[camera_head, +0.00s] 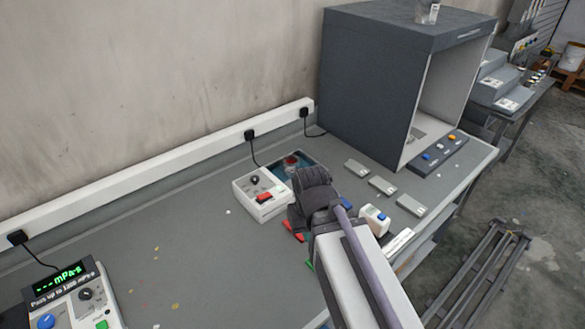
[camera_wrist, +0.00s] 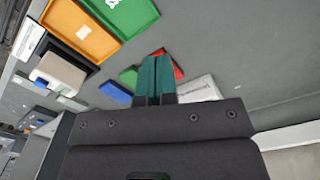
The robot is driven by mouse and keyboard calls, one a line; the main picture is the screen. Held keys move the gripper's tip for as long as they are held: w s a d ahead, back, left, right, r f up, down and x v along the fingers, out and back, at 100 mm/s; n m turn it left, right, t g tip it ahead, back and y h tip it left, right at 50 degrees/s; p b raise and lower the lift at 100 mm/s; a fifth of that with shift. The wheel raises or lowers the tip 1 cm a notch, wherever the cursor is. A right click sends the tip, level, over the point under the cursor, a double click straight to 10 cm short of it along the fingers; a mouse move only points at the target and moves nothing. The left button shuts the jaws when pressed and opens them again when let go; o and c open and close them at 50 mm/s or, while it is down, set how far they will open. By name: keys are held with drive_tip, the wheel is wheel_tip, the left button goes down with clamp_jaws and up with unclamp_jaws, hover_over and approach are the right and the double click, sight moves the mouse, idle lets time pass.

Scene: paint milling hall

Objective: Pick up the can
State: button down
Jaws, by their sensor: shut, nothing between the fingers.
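My gripper (camera_wrist: 155,60) is shut and empty, its two teal fingers together in the wrist view. In the head view, my dark wrist hides the fingertips above the bench. No object is clearly identifiable as the can. A white container with a blue cap (camera_head: 375,219) stands on the bench, right of my wrist. A small clear or grey vessel (camera_head: 428,12) stands on top of the dark booth, cut by the picture's top edge. A round red-topped item (camera_head: 291,161) sits in a blue recess behind the white control box (camera_head: 262,194).
The dark booth (camera_head: 378,85) stands at the back right, with several grey blocks (camera_head: 382,185) in front. A display meter (camera_head: 70,300) stands front left. Orange (camera_wrist: 82,27) and green (camera_wrist: 128,14) trays show in the wrist view. The bench's left middle is mostly clear.

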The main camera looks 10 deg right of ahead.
drive_tip(key=c, duration=1.9)
unclamp_jaws()
drive_tip(key=o, duration=1.4)
drive_tip(key=n+p, duration=0.2)
drive_tip(key=n, duration=1.5)
approach(293, 166)
drive_tip(key=w, duration=0.3)
drive_tip(key=f+b, duration=0.3)
drive_tip(key=f, duration=0.1)
drive_tip(key=f+b, duration=0.8)
drive_tip(key=shift+d+f, duration=0.15)
drive_tip(key=shift+d, duration=0.25)
drive_tip(key=shift+s+r, duration=0.1)
drive_tip(key=shift+r, duration=0.2)
drive_tip(key=c, duration=0.8)
